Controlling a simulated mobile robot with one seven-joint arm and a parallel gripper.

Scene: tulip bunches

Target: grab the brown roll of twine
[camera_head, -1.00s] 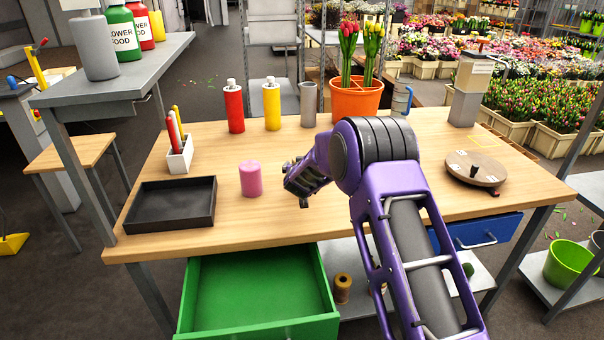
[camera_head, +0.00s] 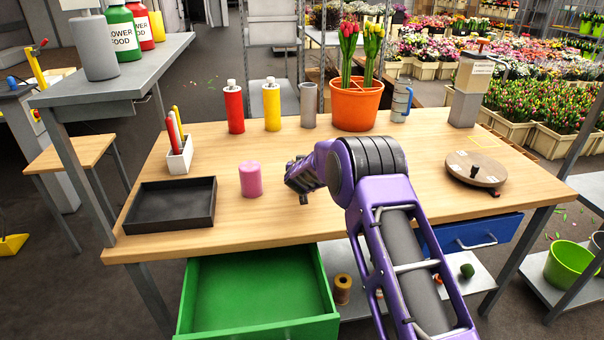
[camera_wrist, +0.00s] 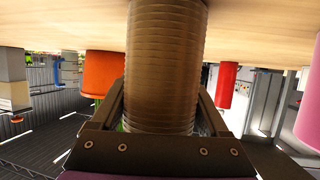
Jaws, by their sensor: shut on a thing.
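My gripper (camera_head: 298,181) is low over the middle of the wooden table, right of the pink cylinder. In the wrist view, which appears upside down, a brown ridged roll of twine (camera_wrist: 165,62) stands between the two dark fingers, one along each side. My gripper is shut on this roll. In the head view the roll is hidden by my gripper and wrist. I cannot tell whether its end touches the tabletop.
A pink cylinder (camera_head: 251,179) and black tray (camera_head: 150,222) are to the left. Red (camera_head: 235,110) and yellow (camera_head: 271,106) bottles and an orange pot (camera_head: 357,106) stand behind. A green drawer (camera_head: 255,290) is open in front. A brown spool (camera_head: 342,290) is on the shelf below.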

